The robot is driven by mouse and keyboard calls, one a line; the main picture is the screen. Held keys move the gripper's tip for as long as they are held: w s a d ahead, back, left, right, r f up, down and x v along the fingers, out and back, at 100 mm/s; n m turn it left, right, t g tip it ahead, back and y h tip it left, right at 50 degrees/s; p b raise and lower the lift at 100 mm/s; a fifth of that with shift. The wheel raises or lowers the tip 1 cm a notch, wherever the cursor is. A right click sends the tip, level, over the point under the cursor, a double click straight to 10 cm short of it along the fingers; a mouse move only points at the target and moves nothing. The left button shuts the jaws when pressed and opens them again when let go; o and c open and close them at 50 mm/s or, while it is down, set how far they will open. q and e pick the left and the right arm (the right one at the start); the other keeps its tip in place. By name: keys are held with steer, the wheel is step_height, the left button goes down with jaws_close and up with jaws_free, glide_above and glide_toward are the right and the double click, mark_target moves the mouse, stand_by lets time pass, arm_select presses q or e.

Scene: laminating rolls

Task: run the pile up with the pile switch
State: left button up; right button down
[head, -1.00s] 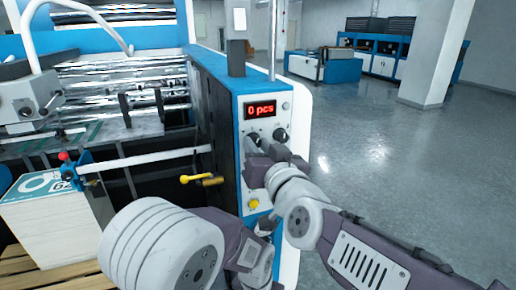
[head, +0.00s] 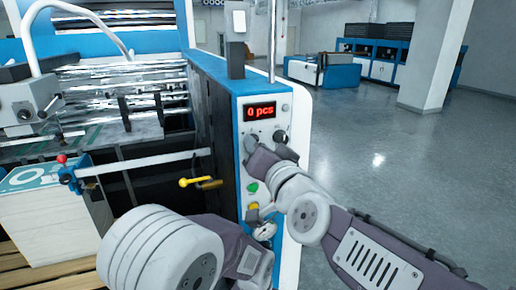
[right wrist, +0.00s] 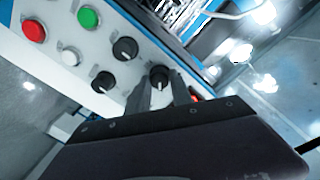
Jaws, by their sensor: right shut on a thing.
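A panel (head: 293,185) on the machine's end carries black knobs, coloured buttons and a red display (head: 260,112) reading "0 pcs". My right gripper (head: 254,149) reaches the upper left knob (head: 251,141), below the display. In the right wrist view its fingers (right wrist: 166,92) are shut around that knob (right wrist: 160,74), whose white mark shows. Neighbouring knobs (right wrist: 125,48) stay free. I cannot read any knob labels. The pile (head: 45,225), a pale stack with a printed top sheet, stands at the left on a wooden pallet (head: 42,276). My left gripper is not in view.
A yellow-handled lever (head: 197,182) sticks out left of the panel. A green button (head: 252,188) sits below the knobs. A thin post (head: 273,40) rises above the panel. Open floor (head: 385,190) lies to the right, with other machines (head: 375,55) farther back.

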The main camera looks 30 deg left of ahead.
steer(key=c, duration=1.1)
jaws_free()
steer(key=shift+c, duration=0.2)
steer(key=shift+s, duration=0.1)
steer(key=v, duration=0.8)
steer(key=shift+s+d, duration=0.2)
steer(key=shift+d, duration=0.2)
